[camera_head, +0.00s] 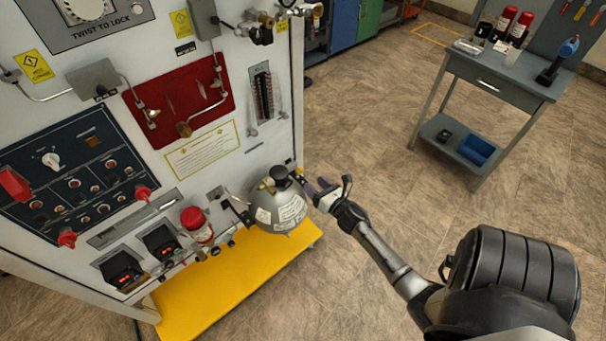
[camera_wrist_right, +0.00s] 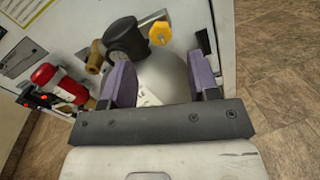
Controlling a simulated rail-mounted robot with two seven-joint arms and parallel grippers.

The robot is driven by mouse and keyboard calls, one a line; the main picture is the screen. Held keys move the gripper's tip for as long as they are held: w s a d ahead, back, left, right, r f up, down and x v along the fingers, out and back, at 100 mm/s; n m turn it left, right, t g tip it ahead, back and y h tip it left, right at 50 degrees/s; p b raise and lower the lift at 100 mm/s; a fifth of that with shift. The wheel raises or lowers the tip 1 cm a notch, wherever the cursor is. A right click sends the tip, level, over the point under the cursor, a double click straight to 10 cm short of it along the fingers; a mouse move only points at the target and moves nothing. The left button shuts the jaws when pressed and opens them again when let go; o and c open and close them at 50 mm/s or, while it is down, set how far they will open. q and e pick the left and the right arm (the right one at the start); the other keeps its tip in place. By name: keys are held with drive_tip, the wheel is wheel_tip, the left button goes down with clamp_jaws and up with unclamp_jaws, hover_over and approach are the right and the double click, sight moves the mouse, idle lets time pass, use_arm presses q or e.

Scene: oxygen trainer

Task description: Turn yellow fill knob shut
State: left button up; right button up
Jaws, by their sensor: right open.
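The yellow fill knob (camera_wrist_right: 159,33) shows at the top of the right wrist view, a small lobed yellow knob beyond the fingertips. In the head view only a small yellow bit (camera_head: 298,171) of it shows at the panel's right edge. My right gripper (camera_head: 312,187) is open, just right of the round metal tank (camera_head: 281,209). In the right wrist view its two purple fingers (camera_wrist_right: 159,65) are apart, with the pale tank (camera_wrist_right: 163,78) behind the gap. The knob is not between the fingers. My left gripper is not in view.
A black cap (camera_wrist_right: 126,40) and a brass fitting (camera_wrist_right: 95,57) sit left of the knob. A red-topped cylinder (camera_head: 196,223) stands left of the tank. A yellow platform (camera_head: 215,277) lies below. A grey cart (camera_head: 497,80) stands at the right; the floor between is clear.

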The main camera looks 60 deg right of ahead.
sight(301, 172)
drive_tip(key=x, duration=0.6)
drive_tip(key=shift+w+d+b, duration=0.15)
drive_tip(key=shift+w+b, duration=0.1)
drive_tip(key=shift+b, duration=0.05)
drive_tip(key=c, duration=0.9)
